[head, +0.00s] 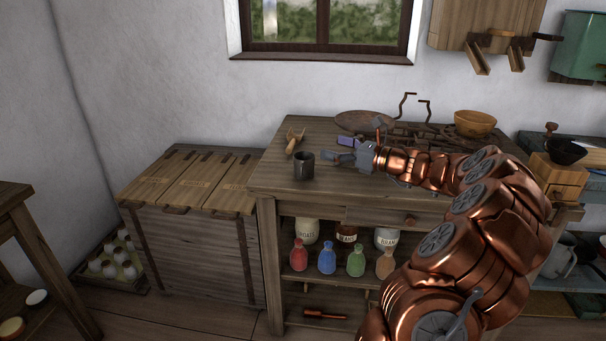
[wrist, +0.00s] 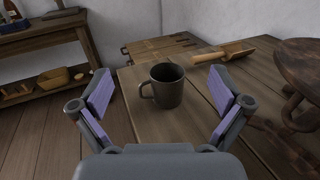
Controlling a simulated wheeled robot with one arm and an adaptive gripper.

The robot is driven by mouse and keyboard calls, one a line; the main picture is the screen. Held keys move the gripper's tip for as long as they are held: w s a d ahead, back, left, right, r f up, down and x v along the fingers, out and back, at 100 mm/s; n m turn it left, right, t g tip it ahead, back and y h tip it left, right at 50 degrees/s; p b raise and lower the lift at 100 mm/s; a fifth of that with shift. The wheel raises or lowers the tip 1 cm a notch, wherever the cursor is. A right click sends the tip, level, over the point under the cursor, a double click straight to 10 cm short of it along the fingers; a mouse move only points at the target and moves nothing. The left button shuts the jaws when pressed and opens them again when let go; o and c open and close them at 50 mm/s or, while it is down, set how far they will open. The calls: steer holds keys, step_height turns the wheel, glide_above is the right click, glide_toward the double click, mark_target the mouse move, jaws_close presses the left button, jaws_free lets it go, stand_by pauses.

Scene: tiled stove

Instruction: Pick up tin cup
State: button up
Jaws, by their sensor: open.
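The tin cup (head: 304,166) is dark grey and stands upright near the left end of the wooden table (head: 277,187). In the wrist view the cup (wrist: 167,86) stands ahead of my gripper (wrist: 161,92), roughly centred between the two fingers, with its handle toward the left. My gripper (head: 346,149) is open and empty, with purple pads on its fingers. In the head view it is just to the right of the cup. I cannot tell whether the fingertips reach past the cup's near side.
A wooden scoop (head: 294,141) lies behind the cup. A round wooden plate (head: 365,121) and a wooden bowl (head: 475,122) are at the back right. A lidded wooden chest (head: 190,183) stands left of the table. The tabletop left of the cup is clear.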

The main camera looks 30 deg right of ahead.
steer(key=b, duration=0.1)
glide_toward(311, 164)
steer(key=x, duration=0.3)
steer(key=shift+w+a+f, duration=0.1)
steer(key=shift+w+f, duration=0.1)
steer(key=shift+w, duration=0.05)
steer(key=shift+b+x, duration=0.55)
steer(key=shift+x, duration=3.05)
steer(key=shift+r, duration=0.15)
steer(key=shift+s, duration=0.1)
steer(key=shift+c, duration=0.3)
steer(key=c, duration=0.9)
